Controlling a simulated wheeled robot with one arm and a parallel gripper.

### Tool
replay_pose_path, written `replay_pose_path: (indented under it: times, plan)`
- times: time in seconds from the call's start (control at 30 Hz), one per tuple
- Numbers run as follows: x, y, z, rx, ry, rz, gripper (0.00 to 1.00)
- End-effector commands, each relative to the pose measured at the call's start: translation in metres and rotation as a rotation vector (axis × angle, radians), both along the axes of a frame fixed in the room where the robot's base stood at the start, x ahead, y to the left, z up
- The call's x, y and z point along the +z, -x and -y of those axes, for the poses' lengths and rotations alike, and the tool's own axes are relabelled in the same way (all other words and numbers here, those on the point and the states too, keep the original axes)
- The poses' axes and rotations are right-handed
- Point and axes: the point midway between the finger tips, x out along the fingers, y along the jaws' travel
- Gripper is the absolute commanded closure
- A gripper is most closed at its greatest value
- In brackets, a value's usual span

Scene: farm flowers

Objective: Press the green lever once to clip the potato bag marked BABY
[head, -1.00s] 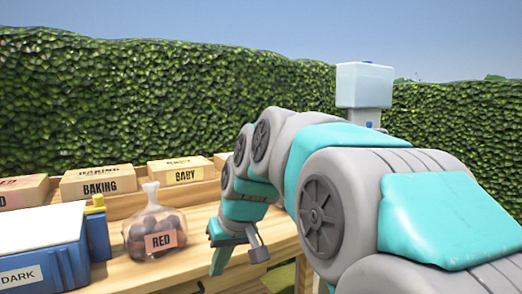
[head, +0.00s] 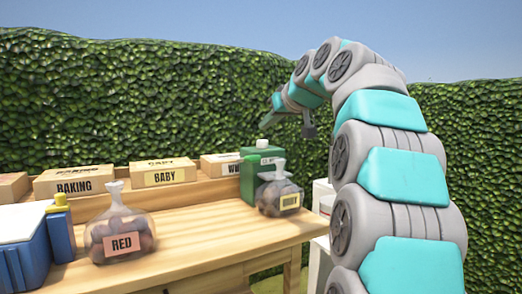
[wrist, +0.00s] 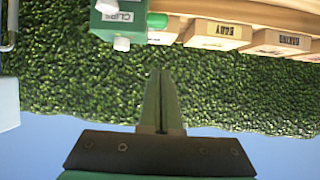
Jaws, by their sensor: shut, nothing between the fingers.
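A green clipping machine (head: 249,178) with a partly readable label stands at the table's far right. A pale knob (head: 263,143) shows on top. A clear potato bag (head: 280,198) with a small yellow label stands against its front; the label is too small to read. My gripper (head: 266,123) is shut and empty, in the air just above the machine. In the wrist view, which is upside down, the shut fingers (wrist: 161,80) point toward the hedge, with the machine (wrist: 117,22) at the top left. I cannot make out the green lever for sure.
A clear bag labelled RED (head: 120,230) stands at the table's front left, beside a blue container (head: 24,250). Boxes marked BAKING (head: 75,183) and BABY (head: 163,174) line the back. The middle of the wooden table (head: 195,228) is clear. A hedge rises behind.

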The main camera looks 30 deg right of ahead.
Motion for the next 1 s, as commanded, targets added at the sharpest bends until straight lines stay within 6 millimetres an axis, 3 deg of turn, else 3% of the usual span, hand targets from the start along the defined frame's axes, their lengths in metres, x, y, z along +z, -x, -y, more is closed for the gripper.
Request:
replay_pose_path:
  times: [0.57, 1.0]
  plan:
    - [0.004, -0.005, 0.006, -0.004, 0.009, 0.016, 1.00]
    - [-0.029, -0.071, 0.004, -0.005, 0.008, 0.015, 1.00]
